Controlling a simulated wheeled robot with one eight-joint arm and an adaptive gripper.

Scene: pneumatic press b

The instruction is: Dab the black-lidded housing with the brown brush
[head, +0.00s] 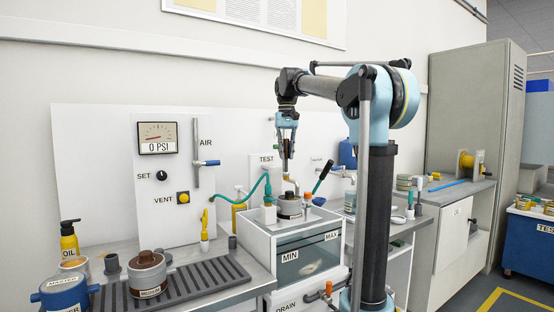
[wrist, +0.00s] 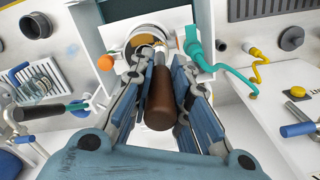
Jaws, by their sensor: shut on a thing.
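My gripper (head: 287,148) is shut on the brown brush and holds it upright, tip down, over the test tank. The wrist view shows the brush's brown handle (wrist: 160,100) between the fingers, with its far end over a round housing (wrist: 146,36). In the head view this dark-topped housing (head: 289,207) sits on the tank, directly below my gripper. The brush tip is close to its top; I cannot tell whether they touch. The lid is partly hidden by the brush and fittings.
The white tank (head: 290,249) has a teal hose (head: 243,195) and an orange-capped fitting (head: 308,197) near the housing. A brown-lidded housing (head: 147,265) stands on the grey rack (head: 205,283) at left.

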